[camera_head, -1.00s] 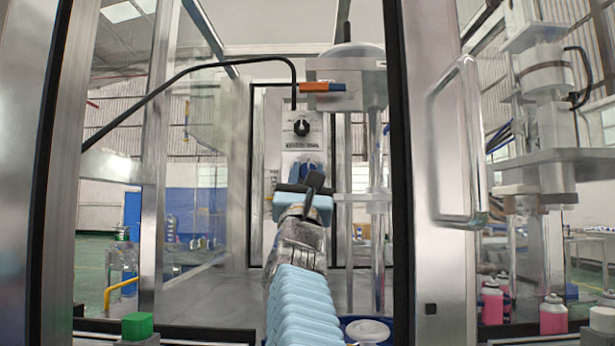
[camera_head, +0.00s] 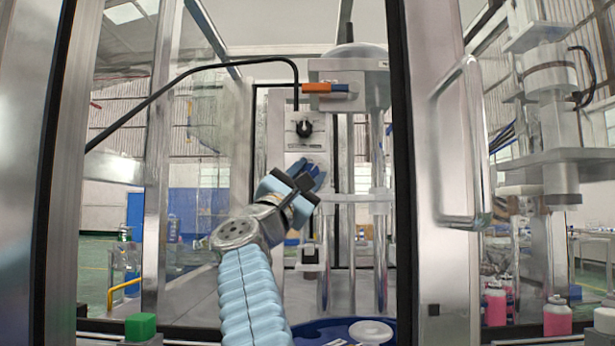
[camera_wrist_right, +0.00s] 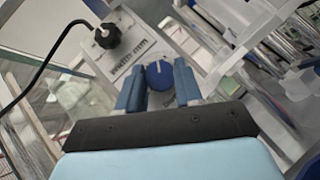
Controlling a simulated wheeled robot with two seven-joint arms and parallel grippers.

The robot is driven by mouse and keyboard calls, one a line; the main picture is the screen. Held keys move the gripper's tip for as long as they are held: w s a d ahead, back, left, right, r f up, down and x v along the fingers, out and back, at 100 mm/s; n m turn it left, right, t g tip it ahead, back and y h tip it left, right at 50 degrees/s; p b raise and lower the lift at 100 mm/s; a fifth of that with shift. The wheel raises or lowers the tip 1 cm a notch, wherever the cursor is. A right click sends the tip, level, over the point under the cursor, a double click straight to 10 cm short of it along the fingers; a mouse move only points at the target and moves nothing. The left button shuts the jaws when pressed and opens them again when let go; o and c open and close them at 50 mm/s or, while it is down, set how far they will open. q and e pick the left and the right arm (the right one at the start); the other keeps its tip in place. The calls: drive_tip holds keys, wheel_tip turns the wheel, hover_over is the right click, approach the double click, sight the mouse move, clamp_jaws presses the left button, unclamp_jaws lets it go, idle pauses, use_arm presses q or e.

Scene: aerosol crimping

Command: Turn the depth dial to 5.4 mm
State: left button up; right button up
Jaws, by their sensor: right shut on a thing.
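The blue depth dial (camera_wrist_right: 159,76) with a white pointer line sits on a pale panel (camera_wrist_right: 135,48). In the right wrist view it lies between the two blue fingers of my right gripper (camera_wrist_right: 159,88), which is shut on it. The white line points nearly straight up in that view, while the panel looks tilted. In the head view my right gripper (camera_head: 312,176) reaches the panel from the lower left, rolled at a slant, and largely hides the dial. I cannot read the dial's value. My left gripper is in neither view.
A black knob (camera_head: 304,129) sits above the dial; it also shows in the wrist view (camera_wrist_right: 107,36). A black cable (camera_head: 190,70) arches at the left. Metal columns (camera_head: 380,230) stand right of the panel. A door handle (camera_head: 462,150) and frame posts flank the opening.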

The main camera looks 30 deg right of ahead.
idle(0.3)
drive_tip(key=o, duration=1)
drive_tip(key=shift+o, duration=0.2)
drive_tip(key=b+v, duration=0.6)
drive_tip(key=v, duration=0.7)
drive_tip(key=shift+s+a+f, duration=0.2)
drive_tip(key=shift+a+f, duration=0.05)
